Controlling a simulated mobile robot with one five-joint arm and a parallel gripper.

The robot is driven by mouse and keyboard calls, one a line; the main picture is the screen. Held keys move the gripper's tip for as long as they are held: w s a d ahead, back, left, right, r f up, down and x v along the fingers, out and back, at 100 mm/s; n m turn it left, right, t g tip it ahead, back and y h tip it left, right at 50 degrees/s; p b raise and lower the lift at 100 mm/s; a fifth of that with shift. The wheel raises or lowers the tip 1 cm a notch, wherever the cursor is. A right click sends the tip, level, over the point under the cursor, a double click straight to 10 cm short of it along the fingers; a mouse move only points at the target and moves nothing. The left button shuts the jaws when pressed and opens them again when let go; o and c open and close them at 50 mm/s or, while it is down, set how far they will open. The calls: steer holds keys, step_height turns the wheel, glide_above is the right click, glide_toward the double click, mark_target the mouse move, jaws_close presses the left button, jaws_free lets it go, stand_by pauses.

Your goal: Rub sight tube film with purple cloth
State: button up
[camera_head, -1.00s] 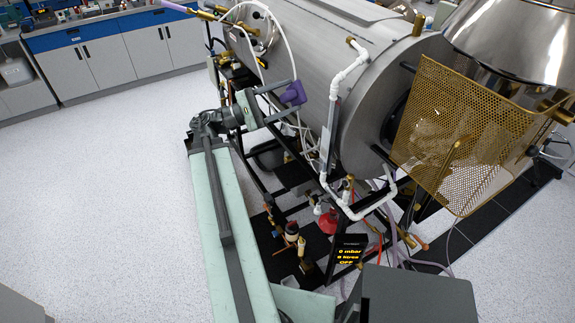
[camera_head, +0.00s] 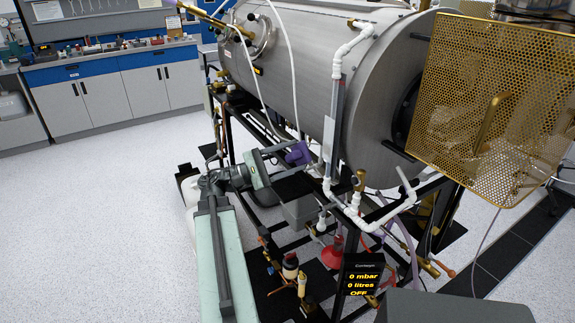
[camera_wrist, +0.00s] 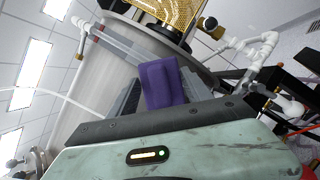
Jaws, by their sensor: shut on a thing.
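The purple cloth (camera_head: 299,153) is a small folded block between the fingers of my gripper (camera_head: 290,157). In the wrist view the cloth (camera_wrist: 165,82) stands up between both dark fingers, and my gripper (camera_wrist: 160,92) is shut on it. The sight tube (camera_head: 337,115) is a thin upright clear tube with white pipe elbows on the vessel's side. My gripper is left of its lower part in the head view. In the wrist view the tube (camera_wrist: 118,47) runs slanted behind the cloth, apparently with a gap. The film on it is too small to make out.
The large steel vessel (camera_head: 295,70) stands on a black frame (camera_head: 225,135). A gold mesh guard (camera_head: 485,95) is at the right. White pipework (camera_head: 375,220) and a display (camera_head: 360,280) are low in front. Open floor (camera_head: 100,220) lies left.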

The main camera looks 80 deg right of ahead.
steer(key=shift+s+d, duration=1.7)
steer(key=shift+s, duration=0.15)
steer(key=shift+s+d, duration=0.65)
steer(key=shift+s, duration=0.05)
steer(key=s+a, duration=0.2)
steer(key=a, duration=0.1)
steer(key=shift+s, duration=0.35)
steer(key=shift+d, duration=0.15)
steer(key=w+d, duration=0.2)
steer(key=shift+w+d, duration=0.35)
steer(key=shift+w, duration=0.05)
